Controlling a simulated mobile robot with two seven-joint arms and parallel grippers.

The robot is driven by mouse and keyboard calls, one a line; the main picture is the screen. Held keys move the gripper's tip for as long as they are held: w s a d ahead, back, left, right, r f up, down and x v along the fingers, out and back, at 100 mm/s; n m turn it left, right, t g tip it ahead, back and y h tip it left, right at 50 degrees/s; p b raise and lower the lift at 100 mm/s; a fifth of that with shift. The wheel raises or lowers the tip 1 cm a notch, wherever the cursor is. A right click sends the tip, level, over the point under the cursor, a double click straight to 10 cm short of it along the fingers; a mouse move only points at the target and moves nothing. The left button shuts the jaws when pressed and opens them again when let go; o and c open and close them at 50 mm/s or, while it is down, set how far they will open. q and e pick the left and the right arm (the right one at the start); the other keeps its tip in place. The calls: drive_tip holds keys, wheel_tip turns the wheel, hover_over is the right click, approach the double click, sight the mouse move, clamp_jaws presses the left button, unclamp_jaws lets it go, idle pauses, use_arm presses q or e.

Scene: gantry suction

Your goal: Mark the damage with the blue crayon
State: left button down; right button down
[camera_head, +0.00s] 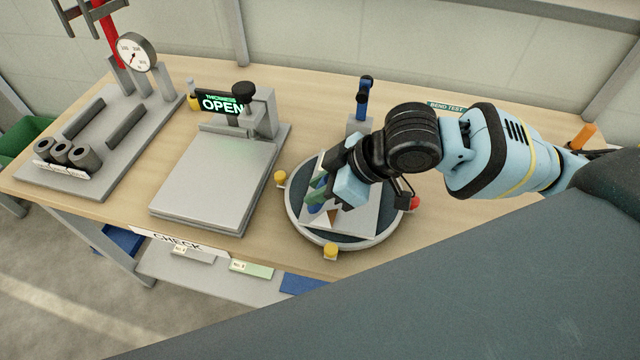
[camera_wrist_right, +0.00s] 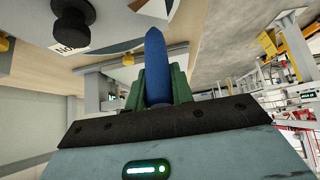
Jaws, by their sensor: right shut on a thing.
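My right gripper (camera_head: 317,197) is shut on the blue crayon (camera_wrist_right: 156,62), which sticks out past the green fingers in the right wrist view. In the head view the gripper is over the left part of a pale plate (camera_head: 368,218) on a round dark turntable (camera_head: 299,218). A bit of the crayon shows beside the fingers. A small brown patch (camera_head: 333,214) shows at the plate near the gripper; I cannot tell whether it is the damage. Whether the crayon tip touches the plate is hidden. My left gripper is not in view.
Yellow clamps (camera_head: 330,251) stand on the turntable rim. Left of it is a grey thickness gauge (camera_head: 215,180) with a sign reading OPEN. A dial stand (camera_head: 135,52) with dark cylinders is at far left. A blue upright tool (camera_head: 364,97) stands behind my wrist.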

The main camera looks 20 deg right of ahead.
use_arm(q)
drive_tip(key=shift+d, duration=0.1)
use_arm(e)
drive_tip(key=shift+f, duration=0.4)
idle(0.4)
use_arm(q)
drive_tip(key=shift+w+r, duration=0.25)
use_arm(e)
drive_tip(key=shift+s+d, duration=0.45)
drive_tip(key=shift+d, duration=0.2)
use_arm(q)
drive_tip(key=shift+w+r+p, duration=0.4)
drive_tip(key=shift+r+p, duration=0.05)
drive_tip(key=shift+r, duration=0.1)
use_arm(e)
drive_tip(key=shift+s+d+f, duration=0.1)
drive_tip(key=shift+s+d, duration=0.25)
drive_tip(key=shift+d, duration=0.2)
drive_tip(key=shift+s+d+f, duration=0.1)
drive_tip(key=shift+s+d, duration=0.25)
drive_tip(key=shift+d, duration=0.2)
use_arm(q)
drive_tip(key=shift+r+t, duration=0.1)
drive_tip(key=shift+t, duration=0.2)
use_arm(e)
drive_tip(key=shift+s+d, duration=0.25)
drive_tip(key=shift+d, duration=0.05)
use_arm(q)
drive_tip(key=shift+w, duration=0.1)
